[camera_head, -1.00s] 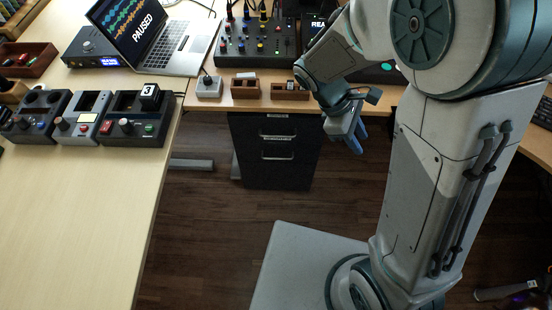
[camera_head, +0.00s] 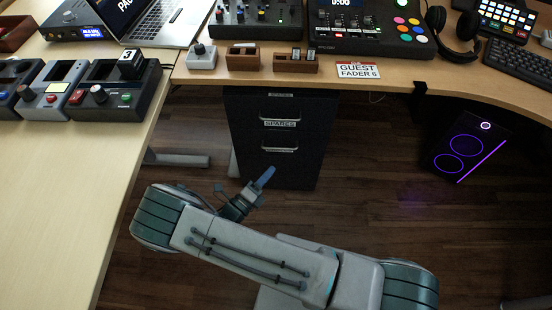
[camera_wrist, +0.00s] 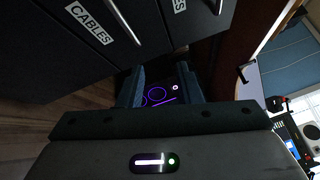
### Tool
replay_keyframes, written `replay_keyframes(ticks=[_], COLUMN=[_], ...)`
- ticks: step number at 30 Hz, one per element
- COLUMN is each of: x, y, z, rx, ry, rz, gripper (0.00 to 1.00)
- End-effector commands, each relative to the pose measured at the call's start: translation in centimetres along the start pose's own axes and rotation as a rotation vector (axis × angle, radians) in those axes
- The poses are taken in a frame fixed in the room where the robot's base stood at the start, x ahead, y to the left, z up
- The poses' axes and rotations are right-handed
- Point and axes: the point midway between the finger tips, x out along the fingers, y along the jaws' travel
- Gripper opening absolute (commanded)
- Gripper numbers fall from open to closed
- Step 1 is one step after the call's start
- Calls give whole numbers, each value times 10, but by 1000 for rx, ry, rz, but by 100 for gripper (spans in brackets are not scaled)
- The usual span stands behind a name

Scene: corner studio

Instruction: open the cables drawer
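The dark drawer cabinet (camera_head: 300,170) stands under the desk, with its drawers shut. My gripper (camera_head: 264,178) is low in front of the cabinet, below the lower handle in the picture. Its two fingers (camera_wrist: 160,88) are apart with nothing between them, clear of the handle.
The desk edge (camera_head: 390,75) overhangs the cabinet. A PC tower (camera_head: 470,145) with purple rings stands on the floor at right. Wooden floor (camera_head: 380,190) between cabinet and tower is clear. A pale table (camera_head: 60,200) is at left, near my arm.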

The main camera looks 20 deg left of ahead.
Motion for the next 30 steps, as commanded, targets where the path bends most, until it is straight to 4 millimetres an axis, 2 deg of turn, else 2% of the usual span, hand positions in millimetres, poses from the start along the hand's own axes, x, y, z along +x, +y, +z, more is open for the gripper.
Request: replay_keyframes(ticks=[1, 3, 7, 11, 14, 24, 30], x=[-11, -21, -33, -31, -20, 49, 81], y=[20, 36, 51, 55, 54, 54, 53], z=[-2, -1, 0, 2, 5, 22, 30], rx=[-49, -105, -166, -183, -184, -182, -181], ry=[-68, -140, -223, -248, -247, -244, -245], rz=[-10, -21, -35, -42, -42, -42, -40], gripper=[32, 32, 32, 32, 32, 32, 32])
